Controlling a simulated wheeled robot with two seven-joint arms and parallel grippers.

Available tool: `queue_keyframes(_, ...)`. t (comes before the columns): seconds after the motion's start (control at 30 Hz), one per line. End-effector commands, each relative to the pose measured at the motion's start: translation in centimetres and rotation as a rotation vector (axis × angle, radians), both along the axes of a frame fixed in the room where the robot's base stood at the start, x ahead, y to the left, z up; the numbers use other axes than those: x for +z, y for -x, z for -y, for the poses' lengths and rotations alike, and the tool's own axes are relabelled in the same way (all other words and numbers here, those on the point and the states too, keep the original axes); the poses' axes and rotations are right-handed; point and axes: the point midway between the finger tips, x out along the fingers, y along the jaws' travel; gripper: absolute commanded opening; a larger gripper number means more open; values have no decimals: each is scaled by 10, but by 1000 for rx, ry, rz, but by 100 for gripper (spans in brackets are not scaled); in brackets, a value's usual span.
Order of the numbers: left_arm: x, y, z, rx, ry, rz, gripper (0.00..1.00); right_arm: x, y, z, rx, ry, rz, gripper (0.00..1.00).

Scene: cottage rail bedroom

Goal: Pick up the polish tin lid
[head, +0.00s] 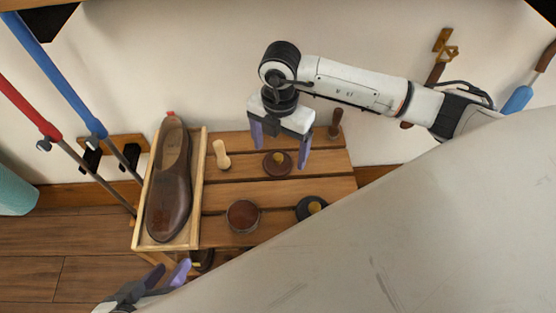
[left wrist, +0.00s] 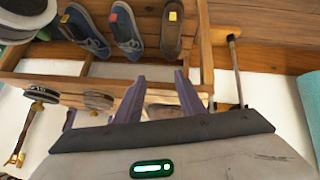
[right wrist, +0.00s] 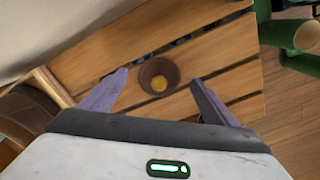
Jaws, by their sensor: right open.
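A dark red round lid (head: 277,162) with a yellow middle lies on the slatted bench. It also shows in the right wrist view (right wrist: 158,75), between the fingers and beyond their tips. My right gripper (head: 281,152) is open and empty above it, fingers pointing down. A reddish-brown round tin (head: 243,216) stands nearer the front of the bench. A dark disc (head: 312,207) with a yellow middle lies to its right, partly covered by my body. My left gripper (head: 168,276) is low at the front left, below the bench top; its fingers are apart and empty.
A brown shoe (head: 171,190) lies in a wooden tray (head: 199,205) on the bench's left. A pale wooden peg (head: 221,155) and a dark-handled brush (head: 335,125) stand near the back. Several shoes (left wrist: 125,30) sit on a lower shelf. The wall is close behind.

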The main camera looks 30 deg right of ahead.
Motion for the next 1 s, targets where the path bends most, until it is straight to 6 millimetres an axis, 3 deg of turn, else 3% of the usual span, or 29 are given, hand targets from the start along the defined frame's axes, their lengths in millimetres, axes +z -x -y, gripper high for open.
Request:
queue_keyframes(0.03,-1,-1,2,-2,9,8,36,-11,1,0,0,0,-1,82)
queue_keyframes(0.13,2,-2,4,-3,21,14,36,-19,1,0,1,-1,-1,82)
queue_keyframes(0.4,4,-2,5,-3,26,17,36,-20,0,0,1,-1,0,82)
queue_keyframes(0.67,4,-2,5,-3,26,17,36,-20,0,0,1,-1,0,40)
queue_keyframes(1.0,8,-3,4,-2,22,18,36,-11,0,0,1,-1,2,39)
